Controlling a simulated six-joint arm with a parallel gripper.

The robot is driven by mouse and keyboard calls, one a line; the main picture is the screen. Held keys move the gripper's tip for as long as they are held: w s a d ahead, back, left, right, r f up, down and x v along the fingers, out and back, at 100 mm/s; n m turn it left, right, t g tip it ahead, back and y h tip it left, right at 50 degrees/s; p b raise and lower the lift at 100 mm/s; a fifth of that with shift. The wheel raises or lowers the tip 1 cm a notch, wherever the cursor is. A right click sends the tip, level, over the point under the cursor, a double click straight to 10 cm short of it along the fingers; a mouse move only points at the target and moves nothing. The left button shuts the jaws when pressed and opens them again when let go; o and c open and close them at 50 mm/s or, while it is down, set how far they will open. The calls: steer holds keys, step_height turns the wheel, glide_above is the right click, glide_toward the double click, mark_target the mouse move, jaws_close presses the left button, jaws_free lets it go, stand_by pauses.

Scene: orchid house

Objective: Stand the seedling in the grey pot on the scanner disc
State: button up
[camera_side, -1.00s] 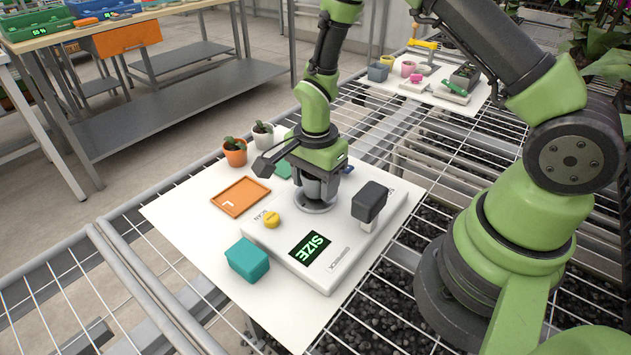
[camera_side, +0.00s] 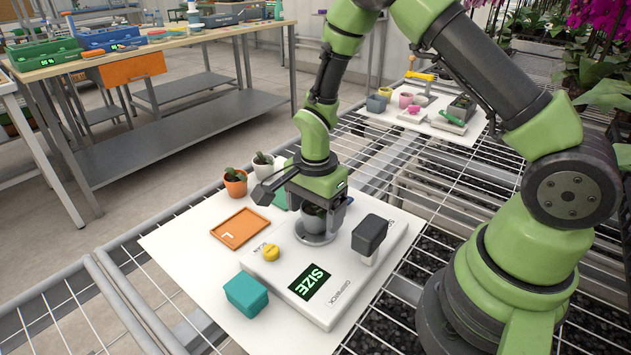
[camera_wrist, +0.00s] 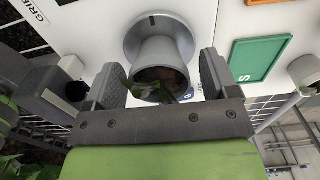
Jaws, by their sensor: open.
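The grey pot (camera_side: 313,223) stands upright on the round scanner disc (camera_side: 315,238), under my gripper (camera_side: 317,212). In the wrist view, the grey pot (camera_wrist: 161,52) sits on the disc (camera_wrist: 135,36) between the two fingers of my gripper (camera_wrist: 161,76). The fingers are open, with a narrow gap showing on each side of the pot. The seedling (camera_wrist: 147,92) shows green leaves over the pot's rim, close to the gripper body. In the side view my gripper partly hides the pot and seedling.
The scanner (camera_side: 345,290) has a dark head on a post (camera_side: 369,236) right of the disc and a yellow knob (camera_side: 271,253) left of it. A teal box (camera_side: 246,296), orange tray (camera_side: 240,229), terracotta pot (camera_side: 235,188) and white pot (camera_side: 263,168) stand nearby.

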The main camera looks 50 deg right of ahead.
step_height(320, 180, up, 10)
steer(key=r, duration=0.1)
step_height(320, 180, up, 11)
steer(key=n+t, duration=0.3)
steer(key=n, duration=0.3)
glide_above(316, 210)
steer(key=s+a, duration=0.1)
steer(key=s, duration=0.5)
steer(key=s+a+r+n+t+y, duration=0.1)
steer(key=s+r+n+t, duration=0.3)
steer(key=s+n, duration=0.4)
steer(key=shift+s+a+y, duration=0.4)
steer(key=shift+s+y, duration=0.1)
steer(key=shift+s, duration=0.35)
